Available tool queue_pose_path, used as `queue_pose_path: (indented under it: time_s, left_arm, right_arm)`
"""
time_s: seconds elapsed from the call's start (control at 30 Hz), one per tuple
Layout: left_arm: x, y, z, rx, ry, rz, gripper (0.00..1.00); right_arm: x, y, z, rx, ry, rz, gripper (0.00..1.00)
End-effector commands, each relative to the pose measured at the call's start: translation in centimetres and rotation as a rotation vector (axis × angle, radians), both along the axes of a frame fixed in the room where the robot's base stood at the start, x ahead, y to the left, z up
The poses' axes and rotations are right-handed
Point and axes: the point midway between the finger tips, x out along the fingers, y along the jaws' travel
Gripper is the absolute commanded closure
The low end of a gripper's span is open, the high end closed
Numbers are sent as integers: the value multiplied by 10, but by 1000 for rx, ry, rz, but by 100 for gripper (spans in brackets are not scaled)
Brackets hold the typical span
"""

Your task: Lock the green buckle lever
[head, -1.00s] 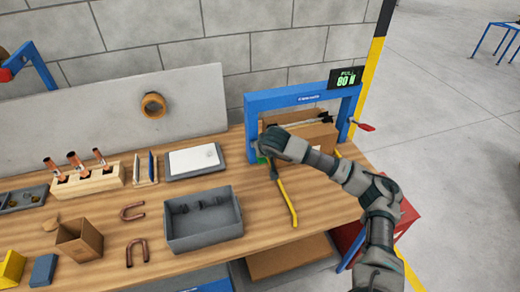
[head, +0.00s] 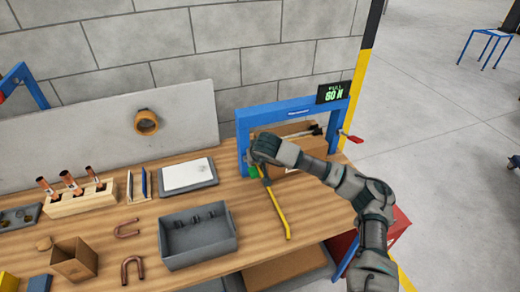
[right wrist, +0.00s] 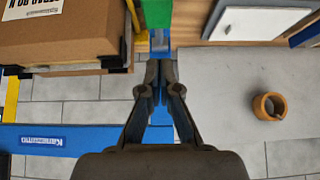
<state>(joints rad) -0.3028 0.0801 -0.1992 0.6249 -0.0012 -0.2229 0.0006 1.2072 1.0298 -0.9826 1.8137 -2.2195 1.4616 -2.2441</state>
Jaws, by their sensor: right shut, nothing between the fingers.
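The green buckle lever (head: 253,172) shows as a small green patch at the left post of the blue frame (head: 291,116), partly hidden by my right gripper. In the right wrist view a green block (right wrist: 156,13) stands at the top edge, just beyond the fingertips. A yellow bar (head: 277,208) slants from the buckle toward the front of the bench. My right gripper (head: 255,160) is at the buckle. In the right wrist view my right gripper (right wrist: 160,65) is shut with nothing between its fingers; I cannot tell whether it touches the green part. My left gripper is not in view.
A cardboard box (right wrist: 58,30) stands inside the blue frame, close to my right gripper. A grey bin (head: 198,248) and a grey tray with a white sheet (head: 187,173) lie to the left. A red-tipped handle (head: 351,138) sticks out at right.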

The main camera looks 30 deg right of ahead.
Motion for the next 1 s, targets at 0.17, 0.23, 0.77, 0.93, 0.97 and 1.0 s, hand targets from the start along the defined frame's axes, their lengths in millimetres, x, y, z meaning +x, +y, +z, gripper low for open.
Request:
queue_pose_path:
  time_s: [0.17, 0.23, 0.77, 0.93, 0.97, 1.0]
  left_arm:
    - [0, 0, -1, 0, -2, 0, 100]
    - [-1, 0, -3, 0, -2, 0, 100]
    - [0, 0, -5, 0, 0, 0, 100]
    - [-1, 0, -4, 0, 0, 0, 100]
    - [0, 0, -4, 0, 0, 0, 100]
    - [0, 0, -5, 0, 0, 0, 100]
  right_arm:
    - [-28, 6, 38, -1, -8, 1, 100]
    - [-39, 9, 49, -1, -8, 0, 100]
    - [-66, 16, 80, 0, -3, -2, 100]
    - [-66, 15, 80, 1, -3, -1, 100]
    - [-66, 15, 80, 1, -3, -1, 100]
    - [-66, 16, 80, 1, -3, -1, 100]
